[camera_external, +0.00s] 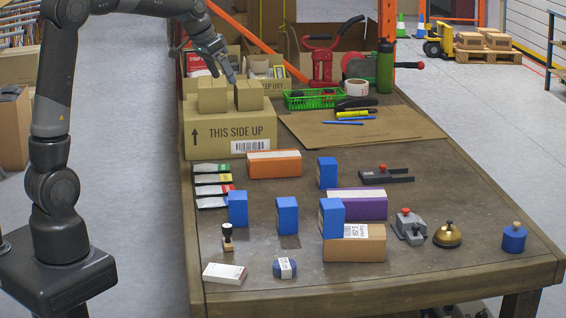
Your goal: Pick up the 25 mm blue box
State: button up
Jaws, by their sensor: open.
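Several upright blue boxes stand on the table: one at the left (238,208), one in the middle (287,215), one farther back (327,172), and one at the right (331,218) beside or on a brown carton. They look much alike, and I cannot tell which is the 25 mm one. My gripper (228,78) is open, pointing down near two small brown boxes on the large carton at the back left. It is well away from the blue boxes. Its fingertips are small in view, and I cannot tell whether they touch anything.
The large "THIS SIDE UP" carton (225,145) bears small brown boxes (249,96). Orange (273,171), purple (368,208) and brown (365,249) boxes lie near the blue boxes. A stamp (228,240) and white box (224,274) are in front. Bare tabletop (440,200) shows at right.

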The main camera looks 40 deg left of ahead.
jog(key=w+d+f+m, duration=0.1)
jog(key=w+d+f, duration=0.35)
jog(key=w, duration=0.45)
jog(key=m+g, duration=0.1)
jog(key=m, duration=0.3)
send_near(327, 161)
jog(key=shift+h, duration=0.4)
jog(key=f, duration=0.4)
jog(key=shift+w+f, duration=0.1)
jog(key=shift+w, duration=0.25)
jog(key=shift+w+x, duration=0.2)
jog(key=shift+x, duration=1.4)
jog(key=shift+w+x, duration=0.15)
jog(key=shift+x, duration=1.5)
jog(key=shift+d, duration=0.1)
jog(key=c, duration=1.1)
jog(key=shift+c, duration=0.2)
jog(key=shift+r, duration=0.25)
